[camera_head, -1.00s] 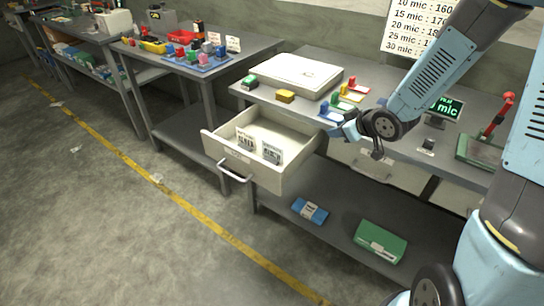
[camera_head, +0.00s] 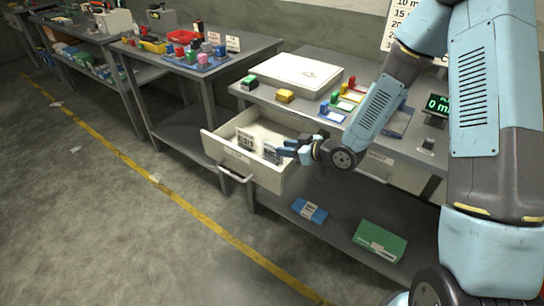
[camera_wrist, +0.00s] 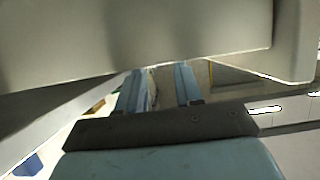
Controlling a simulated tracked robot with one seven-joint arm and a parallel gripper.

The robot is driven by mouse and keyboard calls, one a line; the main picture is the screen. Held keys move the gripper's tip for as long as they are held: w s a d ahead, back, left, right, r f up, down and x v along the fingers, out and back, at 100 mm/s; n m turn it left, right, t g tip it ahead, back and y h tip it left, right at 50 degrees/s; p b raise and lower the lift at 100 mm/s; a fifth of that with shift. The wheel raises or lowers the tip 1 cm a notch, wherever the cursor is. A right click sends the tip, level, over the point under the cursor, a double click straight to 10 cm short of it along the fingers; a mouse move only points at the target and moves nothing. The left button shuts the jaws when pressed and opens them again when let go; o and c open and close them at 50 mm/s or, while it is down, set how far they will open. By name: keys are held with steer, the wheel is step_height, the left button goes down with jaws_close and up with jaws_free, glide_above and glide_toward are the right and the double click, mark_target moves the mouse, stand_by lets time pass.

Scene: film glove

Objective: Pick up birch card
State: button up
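Two small upright cards with dark print stand in the open cream drawer (camera_head: 246,172), a left card (camera_head: 245,139) and a right card (camera_head: 269,152). Their print is too small to read, so I cannot tell which is the birch card. My gripper (camera_head: 284,150) is over the drawer's right part, with its fingertips close beside the right card's right edge; contact is unclear. The wrist view shows the two blue fingers (camera_wrist: 162,82) apart, with a gap between them. I see no card clearly held there.
The drawer's walls surround the cards, and a pale panel (camera_wrist: 140,40) fills the top of the wrist view. The workbench above holds a white slab (camera_head: 295,70) and coloured pieces. A blue packet (camera_head: 309,210) and green box (camera_head: 380,241) lie on the lower shelf.

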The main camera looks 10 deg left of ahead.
mark_target(270, 144)
steer(key=shift+w+x, duration=0.2)
steer(key=shift+x, duration=1.75)
steer(key=shift+w+x, duration=0.15)
steer(key=shift+x, duration=1.85)
steer(key=shift+d+r, duration=0.15)
steer(key=shift+c, duration=0.4)
jaws_close()
